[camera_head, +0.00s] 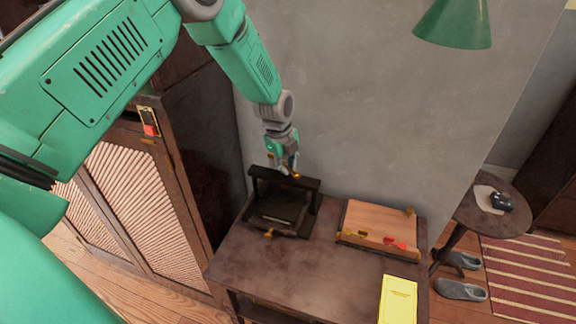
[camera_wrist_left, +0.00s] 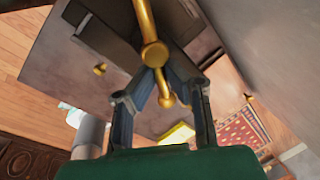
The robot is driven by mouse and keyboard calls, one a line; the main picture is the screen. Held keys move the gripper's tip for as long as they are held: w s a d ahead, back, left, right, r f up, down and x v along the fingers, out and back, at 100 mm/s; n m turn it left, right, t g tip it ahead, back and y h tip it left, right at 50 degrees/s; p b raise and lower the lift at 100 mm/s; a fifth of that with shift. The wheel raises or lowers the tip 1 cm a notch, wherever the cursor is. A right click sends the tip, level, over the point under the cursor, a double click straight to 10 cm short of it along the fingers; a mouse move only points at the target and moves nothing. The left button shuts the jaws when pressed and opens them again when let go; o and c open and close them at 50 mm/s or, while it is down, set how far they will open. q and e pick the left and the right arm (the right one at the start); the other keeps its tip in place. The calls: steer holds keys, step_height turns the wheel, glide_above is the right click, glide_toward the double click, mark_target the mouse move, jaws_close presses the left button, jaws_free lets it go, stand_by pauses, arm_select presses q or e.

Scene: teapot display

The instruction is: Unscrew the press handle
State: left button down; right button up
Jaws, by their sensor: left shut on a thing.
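The black press (camera_head: 283,206) stands upright at the back left of the small dark table. Its brass press handle (camera_head: 294,175) sits above the top crossbar and is small in the head view. My left gripper (camera_head: 286,168) reaches down over the press from above. In the left wrist view, the gripper's two fingers (camera_wrist_left: 160,84) close in on the brass handle (camera_wrist_left: 146,22), whose rounded knob shows between the fingertips. The gripper is shut on the handle. The press frame (camera_wrist_left: 95,35) is partly hidden behind the handle. My right gripper is not in view.
A wooden box (camera_head: 379,228) with brass and red fittings lies right of the press. A yellow booklet (camera_head: 398,300) lies at the table's front right. The table (camera_head: 290,265) is bare in front of the press. A cabinet (camera_head: 150,190) stands left; a grey wall (camera_head: 370,100) rises behind.

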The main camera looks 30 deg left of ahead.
arm_select(q)
steer(key=shift+w+a, duration=0.1)
steer(key=shift+w, duration=0.05)
